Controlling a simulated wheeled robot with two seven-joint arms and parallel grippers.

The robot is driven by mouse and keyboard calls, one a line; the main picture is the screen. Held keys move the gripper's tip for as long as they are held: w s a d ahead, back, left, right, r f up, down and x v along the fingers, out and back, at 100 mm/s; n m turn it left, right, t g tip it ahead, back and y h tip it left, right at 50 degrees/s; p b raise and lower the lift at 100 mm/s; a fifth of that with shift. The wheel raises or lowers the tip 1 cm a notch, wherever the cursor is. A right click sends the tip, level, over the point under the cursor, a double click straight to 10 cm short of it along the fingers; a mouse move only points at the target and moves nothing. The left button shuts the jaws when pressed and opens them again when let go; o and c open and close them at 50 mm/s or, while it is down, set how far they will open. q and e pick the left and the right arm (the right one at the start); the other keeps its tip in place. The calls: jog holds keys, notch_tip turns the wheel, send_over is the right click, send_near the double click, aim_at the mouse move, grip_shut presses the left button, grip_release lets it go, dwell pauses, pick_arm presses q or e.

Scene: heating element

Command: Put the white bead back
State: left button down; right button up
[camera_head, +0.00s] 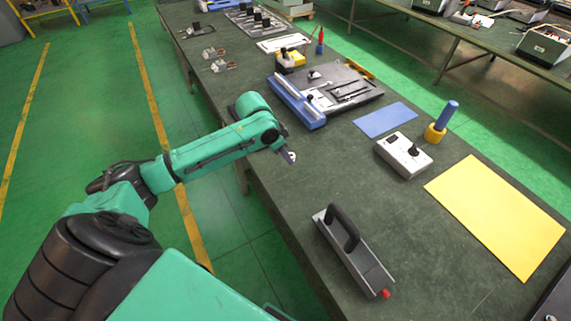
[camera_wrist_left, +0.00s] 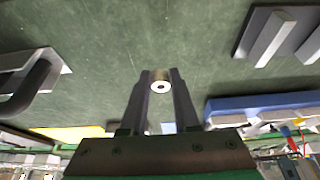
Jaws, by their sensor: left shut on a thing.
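My left gripper (camera_head: 288,156) is over the near left edge of the green workbench (camera_head: 290,185) in the head view. It is shut on the white bead (camera_wrist_left: 161,87), a small white ring with a dark hole, held between the fingertips in the left wrist view. The bead also shows as a tiny white spot (camera_head: 293,157) at the fingertips in the head view. The bench surface lies beyond the bead in the wrist view, and the bead appears clear of it. My right gripper is not in view.
A fixture with a blue bar (camera_head: 296,102) stands beyond the gripper. A grey tool with a black handle (camera_head: 352,250) lies nearer. A control box (camera_head: 403,155), blue mat (camera_head: 385,120), yellow mat (camera_head: 500,215) and blue-handled tool (camera_head: 440,122) are to the right. Bench between is bare.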

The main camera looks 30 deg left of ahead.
aim_at(289, 172)
pick_arm(q)
jog(key=shift+s+f, duration=0.1)
jog(key=shift+f, duration=0.35)
notch_tip(289, 172, down, 4)
jog(key=shift+s, duration=0.15)
jog(key=shift+f, duration=0.2)
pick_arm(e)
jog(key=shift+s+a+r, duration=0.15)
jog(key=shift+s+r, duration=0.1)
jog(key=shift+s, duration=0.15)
pick_arm(q)
jog(key=c, duration=0.7)
grip_release()
jog(key=shift+o, duration=0.2)
